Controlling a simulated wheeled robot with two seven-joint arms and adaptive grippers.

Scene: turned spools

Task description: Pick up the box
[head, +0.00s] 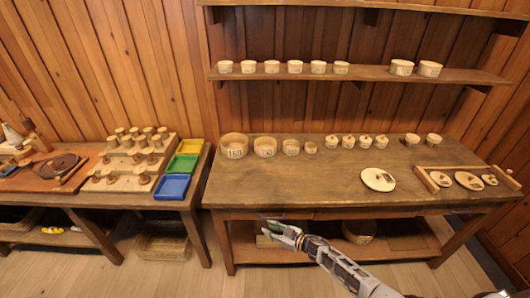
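Several round, pale wooden boxes stand in a row on the workbench. The largest is a round box marked 160 (234,146) at the left end, with another round box (265,147) to its right. The frame does not show which box is meant. My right gripper (268,228) is low in front of the bench's front edge, below the bench top and apart from the boxes. Its fingers point left, and it is too small to tell whether they are open. A pale object (266,241) on the lower shelf is partly hidden behind it. My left gripper is not in view.
The workbench (300,185) has a bare middle. A disc (378,179) and a wooden tray (425,180) lie at right. A wall shelf (365,73) holds small cups. The left table carries spools, a blue bin (172,187), a yellow bin and a green bin.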

